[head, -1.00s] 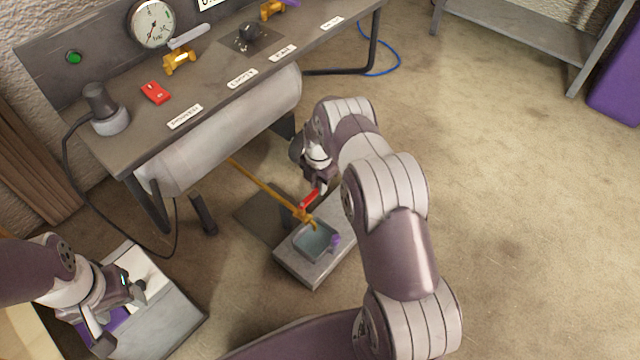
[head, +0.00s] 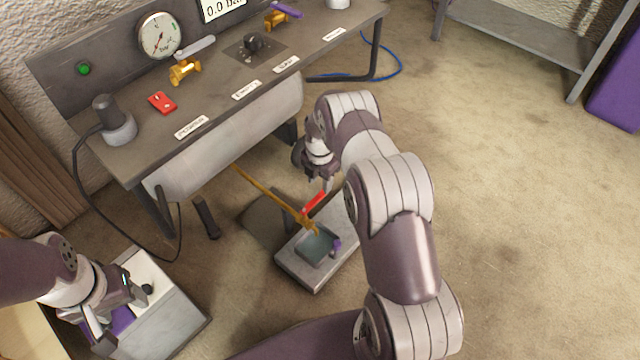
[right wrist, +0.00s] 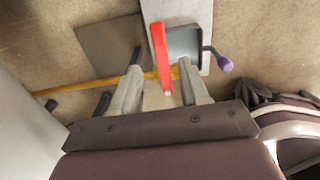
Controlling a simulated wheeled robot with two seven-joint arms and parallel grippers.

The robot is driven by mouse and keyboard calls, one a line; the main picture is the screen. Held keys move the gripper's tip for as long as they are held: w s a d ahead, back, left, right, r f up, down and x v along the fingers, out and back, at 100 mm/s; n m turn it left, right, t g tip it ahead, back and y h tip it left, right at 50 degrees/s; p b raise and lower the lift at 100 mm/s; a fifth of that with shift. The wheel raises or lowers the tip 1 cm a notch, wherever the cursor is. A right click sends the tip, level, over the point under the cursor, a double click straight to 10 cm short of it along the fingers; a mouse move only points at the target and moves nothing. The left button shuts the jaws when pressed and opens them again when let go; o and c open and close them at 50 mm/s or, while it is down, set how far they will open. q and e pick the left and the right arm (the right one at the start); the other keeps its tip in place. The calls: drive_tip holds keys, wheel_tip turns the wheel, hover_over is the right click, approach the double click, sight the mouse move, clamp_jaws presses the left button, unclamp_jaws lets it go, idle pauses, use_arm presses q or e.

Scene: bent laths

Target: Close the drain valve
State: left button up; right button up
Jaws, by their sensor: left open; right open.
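The drain valve has a red lever (head: 314,204) on a thin brass pipe (head: 265,187) that runs out from under the bench tank. The lever lies crosswise to the pipe, above a small tray (head: 318,249). My right gripper (head: 326,184) is at the lever's far end in the head view. In the right wrist view the red lever (right wrist: 160,45) lies between the two open fingers of my right gripper (right wrist: 161,68), with gaps on both sides. The valve body is partly hidden. My left gripper (head: 122,314) is open and empty at the lower left, over a grey box.
The bench (head: 225,90) carries a gauge (head: 160,36), two brass valves, a red part (head: 161,102) and a display reading 0.0 bar. A purple knob (right wrist: 225,65) sticks out beside the tray. A black cable hangs at the bench's left.

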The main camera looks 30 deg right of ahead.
sight(320, 194)
use_arm(q)
wheel_tip(320, 194, up, 4)
drive_tip(key=p, duration=0.2)
drive_tip(key=shift+r+p, duration=0.1)
drive_tip(key=shift+p, duration=0.3)
use_arm(e)
wheel_tip(320, 194, up, 8)
